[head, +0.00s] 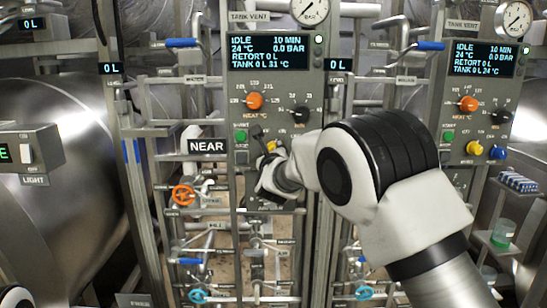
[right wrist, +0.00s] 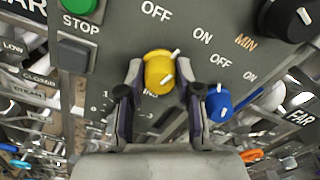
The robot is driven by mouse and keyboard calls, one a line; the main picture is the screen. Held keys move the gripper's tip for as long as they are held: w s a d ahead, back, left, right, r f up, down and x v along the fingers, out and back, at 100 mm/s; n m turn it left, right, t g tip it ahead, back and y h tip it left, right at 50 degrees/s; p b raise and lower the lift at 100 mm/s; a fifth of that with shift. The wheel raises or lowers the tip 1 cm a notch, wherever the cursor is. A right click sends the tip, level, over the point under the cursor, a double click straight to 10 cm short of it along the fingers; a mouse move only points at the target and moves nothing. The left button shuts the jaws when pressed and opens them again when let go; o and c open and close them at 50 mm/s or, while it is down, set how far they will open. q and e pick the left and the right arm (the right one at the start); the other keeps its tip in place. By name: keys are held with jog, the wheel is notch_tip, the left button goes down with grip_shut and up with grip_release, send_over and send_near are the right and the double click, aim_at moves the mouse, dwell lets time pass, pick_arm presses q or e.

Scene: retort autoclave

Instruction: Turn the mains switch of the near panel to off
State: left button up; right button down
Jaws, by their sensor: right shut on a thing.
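The near panel (head: 240,120), beside the NEAR sign (head: 207,146), carries a yellow rotary knob (head: 271,146). In the right wrist view the yellow knob (right wrist: 158,70) sits between the two fingertips of my right gripper (right wrist: 160,75), which is shut on it. The knob's white pointer is turned up and right, toward the ON label (right wrist: 203,37) rather than OFF (right wrist: 155,10). The knob's name label is partly hidden by the fingers. In the head view my right gripper (head: 268,155) covers the panel's lower right part. My left gripper is not in view.
A blue knob (right wrist: 218,102) is close to the right finger. A similar panel (head: 480,90) stands to the right. Pipes and valves lie below.

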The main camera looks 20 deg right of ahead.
jog(key=shift+f+n+b, duration=0.15)
jog(key=shift+n+b, duration=0.4)
jog(key=shift+n, duration=0.25)
jog(key=n+b, duration=0.1)
jog(key=n, duration=0.1)
jog(key=shift+n, duration=0.4)
jog(key=n, duration=0.4)
jog(key=shift+n, duration=0.4)
jog(key=c, duration=0.8)
grip_release()
jog(key=v, duration=1.2)
